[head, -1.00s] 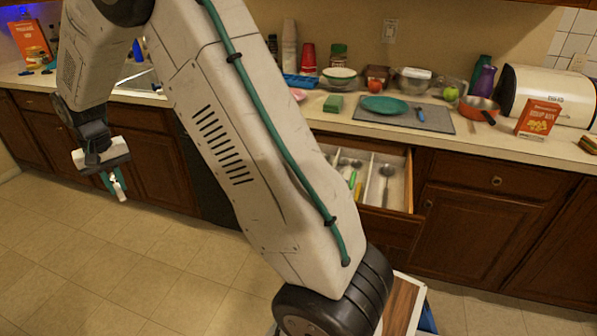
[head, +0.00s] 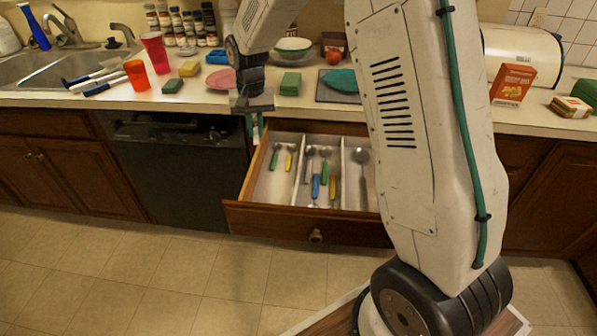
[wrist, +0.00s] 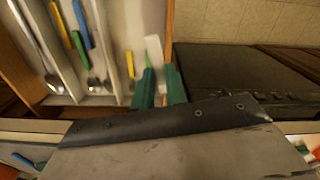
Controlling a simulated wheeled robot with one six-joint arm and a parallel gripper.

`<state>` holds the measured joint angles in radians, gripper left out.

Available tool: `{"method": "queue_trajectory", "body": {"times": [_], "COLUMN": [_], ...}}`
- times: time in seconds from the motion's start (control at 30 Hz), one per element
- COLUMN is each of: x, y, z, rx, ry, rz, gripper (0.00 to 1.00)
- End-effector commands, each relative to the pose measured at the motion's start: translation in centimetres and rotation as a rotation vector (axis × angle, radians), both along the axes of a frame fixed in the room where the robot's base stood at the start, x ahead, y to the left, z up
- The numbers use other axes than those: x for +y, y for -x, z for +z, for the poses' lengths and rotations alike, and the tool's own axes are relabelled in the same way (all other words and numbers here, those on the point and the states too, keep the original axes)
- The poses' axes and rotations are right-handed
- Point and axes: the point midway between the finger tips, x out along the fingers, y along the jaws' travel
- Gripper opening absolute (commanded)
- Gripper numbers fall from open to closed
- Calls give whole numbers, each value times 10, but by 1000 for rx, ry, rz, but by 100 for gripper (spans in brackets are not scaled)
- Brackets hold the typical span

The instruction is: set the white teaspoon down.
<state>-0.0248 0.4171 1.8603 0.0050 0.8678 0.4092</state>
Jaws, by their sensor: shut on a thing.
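My gripper (head: 255,128) hangs fingers down at the back left corner of the open drawer (head: 262,217). In the wrist view its two green fingers (wrist: 160,90) are shut on the white teaspoon (wrist: 154,48), whose pale end sticks out between them. The rest of the teaspoon is hidden, and I cannot make it out in the head view. In the wrist view it lies beside the drawer's wooden side wall (wrist: 169,35); I cannot tell its height above the drawer floor.
The drawer has long white compartments. The left one holds a green-handled (head: 274,158) and a yellow-handled utensil (head: 288,162); the middle one holds several, including a blue-handled one (head: 316,186); the right one holds a large spoon (head: 361,158). A dark dishwasher (head: 180,175) is left of the drawer.

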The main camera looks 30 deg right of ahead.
Motion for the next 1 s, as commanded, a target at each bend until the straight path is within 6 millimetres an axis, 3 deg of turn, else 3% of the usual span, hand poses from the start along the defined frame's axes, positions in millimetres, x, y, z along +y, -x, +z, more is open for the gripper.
{"method": "queue_trajectory", "body": {"times": [0.1,0.3,0.53,1.0], "x": [18,30,31,30], "y": [39,79,82,81], "z": [-27,-58,-102,-153], "rx": [11,15,18,15], "ry": [-3,-4,-4,-4], "rz": [-104,-226,-241,-241], "gripper": [0,0,0,0]}}
